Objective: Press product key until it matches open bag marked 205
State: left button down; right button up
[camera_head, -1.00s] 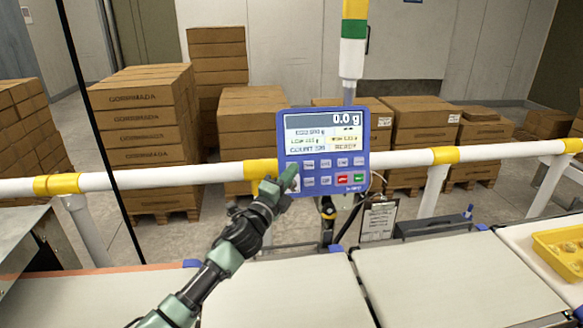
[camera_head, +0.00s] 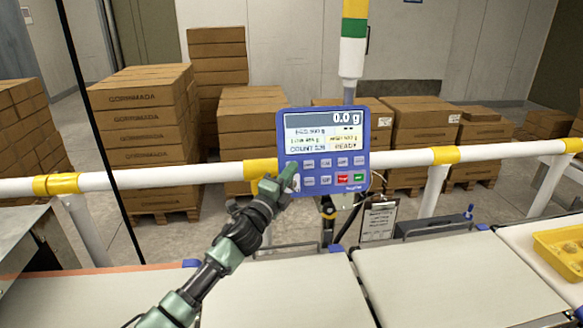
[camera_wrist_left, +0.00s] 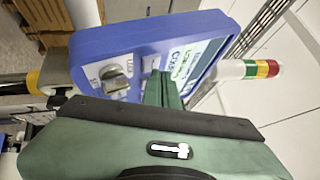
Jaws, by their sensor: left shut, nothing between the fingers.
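The blue checkweigher panel (camera_head: 324,150) stands on the rail, with its screen (camera_head: 325,132) lit. The screen's top line reads 0.0 g; the smaller lines are too blurred to read surely. Two rows of keys (camera_head: 326,172) sit below, including a red and a green one. My left gripper (camera_head: 288,180) is shut and empty at the panel's lower left. In the left wrist view its fingers (camera_wrist_left: 164,90) are close over the panel face, beside a grey knob (camera_wrist_left: 115,78); contact cannot be told. No bag marked 205 can be made out. My right gripper is not in view.
A white rail with yellow joints (camera_head: 210,173) runs across behind the belts (camera_head: 450,275). A yellow tray (camera_head: 562,240) is at the right. Stacked cartons (camera_head: 145,125) stand behind the rail. A signal tower (camera_head: 353,45) rises above the panel.

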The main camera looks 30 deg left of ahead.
pick_arm(q)
jog(key=shift+w+a+f, duration=0.1)
jog(key=shift+w+a, duration=0.15)
jog(key=shift+w, duration=0.05)
dwell(0.6)
jog(key=shift+s, duration=0.1)
jog(key=shift+s+d+r, duration=0.25)
jog(key=shift+s+d, duration=0.2)
jog(key=shift+s, duration=0.15)
dwell(0.3)
jog(key=s+d+p, duration=0.1)
jog(key=s, duration=0.1)
jog(key=s+d+r+p, duration=0.1)
jog(key=d, duration=0.1)
jog(key=shift+s+r+p, duration=0.15)
jog(key=shift+s+p, duration=0.2)
jog(key=shift+s, duration=0.05)
dwell(1.5)
